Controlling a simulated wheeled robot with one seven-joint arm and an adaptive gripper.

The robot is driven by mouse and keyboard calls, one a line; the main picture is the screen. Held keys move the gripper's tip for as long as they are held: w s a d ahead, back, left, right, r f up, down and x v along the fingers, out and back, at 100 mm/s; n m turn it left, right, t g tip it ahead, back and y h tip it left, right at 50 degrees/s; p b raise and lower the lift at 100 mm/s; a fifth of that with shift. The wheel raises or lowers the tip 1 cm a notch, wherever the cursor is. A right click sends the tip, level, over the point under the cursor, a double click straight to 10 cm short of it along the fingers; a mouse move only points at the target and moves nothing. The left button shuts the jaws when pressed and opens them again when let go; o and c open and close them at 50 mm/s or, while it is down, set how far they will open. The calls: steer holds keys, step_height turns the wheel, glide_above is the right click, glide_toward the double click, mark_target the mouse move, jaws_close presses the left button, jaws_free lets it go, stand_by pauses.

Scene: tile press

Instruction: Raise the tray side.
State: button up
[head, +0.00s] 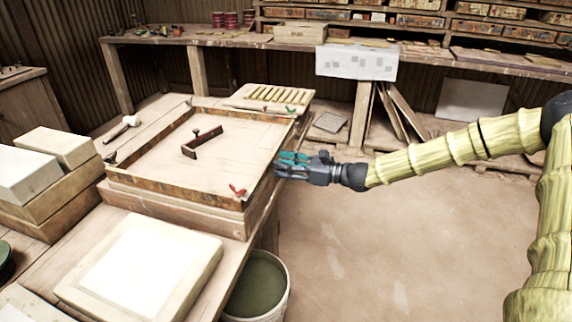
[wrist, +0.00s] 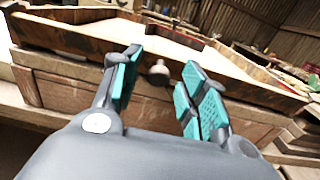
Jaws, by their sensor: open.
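The tray (head: 175,188) is a shallow wooden frame on a thick wooden base on the bench. Its front and left walls stand up; my gripper partly covers its right side, and I cannot tell how that side lies. My gripper (head: 290,163) is at the tray's right edge, open, with teal finger pads. In the wrist view, a small round knob (wrist: 158,72) on the wooden side (wrist: 75,68) shows between the spread fingers (wrist: 160,88). The fingers do not visibly grip it; whether they touch the wood is unclear.
A red clip (head: 237,190) sits at the tray's front right corner. A loose dark bracket (head: 202,142) lies inside the tray. A pale slab (head: 142,265) lies in front, and a bucket (head: 258,285) stands below. The floor (head: 390,240) at right is clear.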

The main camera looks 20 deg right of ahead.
jaws_close()
steer(key=h+p, duration=0.1)
steer(key=p, duration=0.1)
steer(key=r+g+h+p, duration=0.1)
steer(key=p, duration=0.1)
steer(key=g+h+p, duration=0.1)
steer(key=p, duration=0.1)
steer(key=shift+w+a+r+p, duration=0.25)
steer(key=shift+a+r+p, duration=0.1)
steer(key=shift+a, duration=0.05)
jaws_free()
